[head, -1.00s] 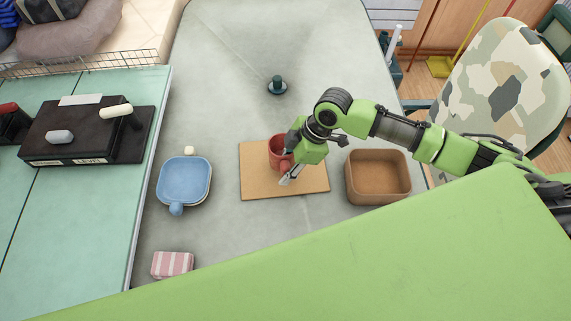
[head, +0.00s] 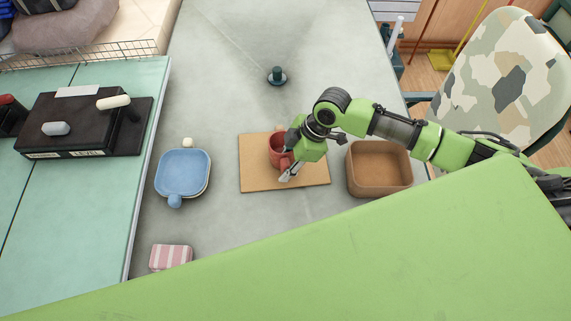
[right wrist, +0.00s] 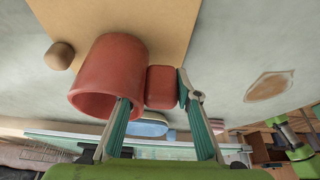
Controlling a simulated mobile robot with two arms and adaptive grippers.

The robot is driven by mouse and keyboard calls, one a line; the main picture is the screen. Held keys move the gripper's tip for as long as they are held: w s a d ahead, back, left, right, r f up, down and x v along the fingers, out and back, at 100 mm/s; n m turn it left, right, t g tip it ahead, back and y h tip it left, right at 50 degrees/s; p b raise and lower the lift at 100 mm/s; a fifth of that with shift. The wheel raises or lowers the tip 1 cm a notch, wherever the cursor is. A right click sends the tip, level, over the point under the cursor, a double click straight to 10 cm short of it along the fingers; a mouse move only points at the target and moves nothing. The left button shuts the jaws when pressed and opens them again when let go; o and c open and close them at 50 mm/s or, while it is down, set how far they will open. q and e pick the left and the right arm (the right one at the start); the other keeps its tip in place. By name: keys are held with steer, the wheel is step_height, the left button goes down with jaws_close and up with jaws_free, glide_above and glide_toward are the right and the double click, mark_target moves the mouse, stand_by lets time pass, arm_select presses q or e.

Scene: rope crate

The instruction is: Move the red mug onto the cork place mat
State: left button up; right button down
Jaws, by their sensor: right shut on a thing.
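The red mug (head: 275,150) is over the cork place mat (head: 310,178), towards its back half, in the head view. Whether its base touches the mat cannot be told. My right gripper (head: 285,174) is shut on the mug from the front right. In the right wrist view the mug (right wrist: 112,65) is large, with its handle (right wrist: 161,88) between the two fingers of my right gripper (right wrist: 156,108). One finger overlaps the mug's rim and the other is beside the handle. The mat (right wrist: 170,25) also shows there. My left gripper is not in view.
A brown open box (head: 380,190) stands just right of the mat. A dark teal knobbed object (head: 277,77) is behind. The table's back area is mostly clear.

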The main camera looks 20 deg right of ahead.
steer(key=shift+f, duration=0.3)
steer(key=c, duration=1.5)
jaws_free()
steer(key=shift+o, duration=0.2)
steer(key=v, duration=1.2)
